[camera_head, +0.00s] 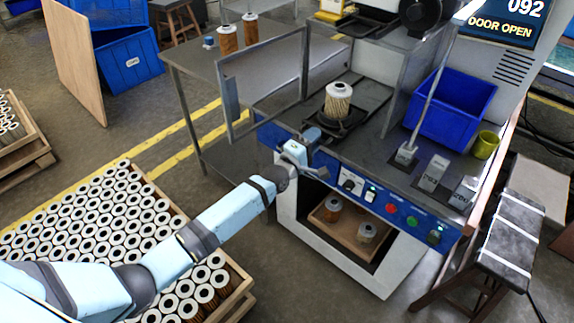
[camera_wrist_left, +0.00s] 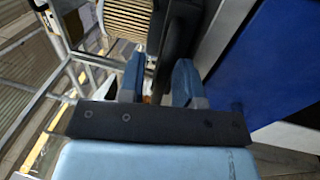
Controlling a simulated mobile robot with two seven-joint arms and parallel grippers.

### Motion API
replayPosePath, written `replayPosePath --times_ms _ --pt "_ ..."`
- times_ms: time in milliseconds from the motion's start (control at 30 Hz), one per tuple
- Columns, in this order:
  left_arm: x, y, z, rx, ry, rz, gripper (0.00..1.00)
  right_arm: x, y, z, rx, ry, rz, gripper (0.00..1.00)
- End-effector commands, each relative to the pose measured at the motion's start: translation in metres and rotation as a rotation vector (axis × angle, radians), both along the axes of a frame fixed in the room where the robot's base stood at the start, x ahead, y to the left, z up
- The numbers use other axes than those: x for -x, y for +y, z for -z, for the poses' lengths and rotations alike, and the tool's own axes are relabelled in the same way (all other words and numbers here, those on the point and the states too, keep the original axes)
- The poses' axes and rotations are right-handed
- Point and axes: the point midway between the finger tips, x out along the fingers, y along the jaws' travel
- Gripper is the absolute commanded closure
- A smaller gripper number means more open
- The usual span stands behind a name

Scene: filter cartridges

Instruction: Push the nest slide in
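The nest slide (camera_head: 345,128) is a dark plate on the machine's top, sticking out toward the open front. A pleated filter cartridge (camera_head: 338,102) with a white cap stands upright in its round nest. My left gripper (camera_head: 312,141) is at the front edge of the machine, just in front of the slide. In the left wrist view its two blue fingers (camera_wrist_left: 157,82) are apart, with a dark bar (camera_wrist_left: 178,28) between them. A narrow gap shows beside the bar, and the pleated cartridge (camera_wrist_left: 128,18) is close beyond. My right gripper is not in view.
The framed door (camera_head: 228,98) stands open left of the slide, close to my left arm. The display (camera_head: 503,20) reads DOOR OPEN. A blue bin (camera_head: 455,105) and a yellow cup (camera_head: 485,145) stand at the right. A control panel (camera_head: 385,199) lines the front.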

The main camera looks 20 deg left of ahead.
Motion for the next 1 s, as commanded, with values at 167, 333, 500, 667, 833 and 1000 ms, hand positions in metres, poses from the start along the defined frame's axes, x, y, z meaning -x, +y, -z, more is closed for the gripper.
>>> replayPosePath --times_ms 167,333,500,667,833,1000 --pt "0.026 0.01 0.002 -0.003 0.012 0.0 0.63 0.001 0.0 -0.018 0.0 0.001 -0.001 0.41" --pt "0.058 0.021 0.008 -0.002 0.01 0.0 0.63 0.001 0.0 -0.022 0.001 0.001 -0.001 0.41" --pt "0.089 0.033 0.013 -0.002 0.007 0.0 0.63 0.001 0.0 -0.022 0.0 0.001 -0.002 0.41" --pt "0.119 0.043 0.019 -0.003 0.007 0.001 0.63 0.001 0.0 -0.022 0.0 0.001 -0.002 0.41" --pt "0.15 0.055 0.025 -0.003 0.007 0.001 0.63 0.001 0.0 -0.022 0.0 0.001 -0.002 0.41" --pt "0.181 0.053 0.017 -0.085 0.014 -0.003 0.63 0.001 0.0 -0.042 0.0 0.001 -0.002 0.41"
